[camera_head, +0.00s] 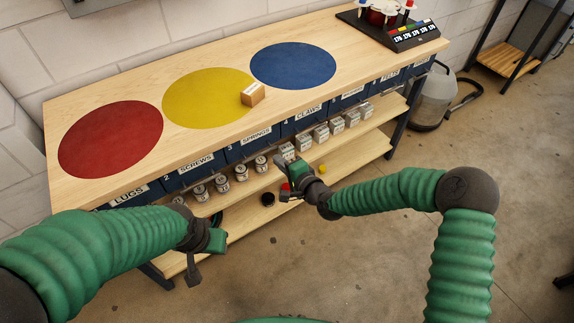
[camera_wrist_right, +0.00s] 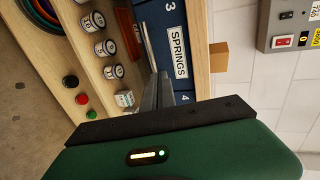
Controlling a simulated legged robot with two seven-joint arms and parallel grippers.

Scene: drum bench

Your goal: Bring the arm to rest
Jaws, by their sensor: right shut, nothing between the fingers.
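My right gripper (camera_head: 283,175) is held in front of the bench, level with the shelf of jars and boxes and apart from the bench top. Its fingers are shut and empty; they also show in the right wrist view (camera_wrist_right: 158,92), in front of the drawer labelled SPRINGS (camera_wrist_right: 178,52). My left gripper (camera_head: 200,262) hangs low at the left, in front of the bench's lower shelf. Its fingers are seen at a poor angle, so I cannot tell whether they are open.
The wooden bench (camera_head: 90,185) carries red (camera_head: 110,138), yellow (camera_head: 200,100) and blue (camera_head: 293,65) discs. A small box (camera_head: 253,95) sits at the yellow disc's right edge. A drum device (camera_head: 395,30) stands at the back right. The floor (camera_head: 370,260) in front is clear.

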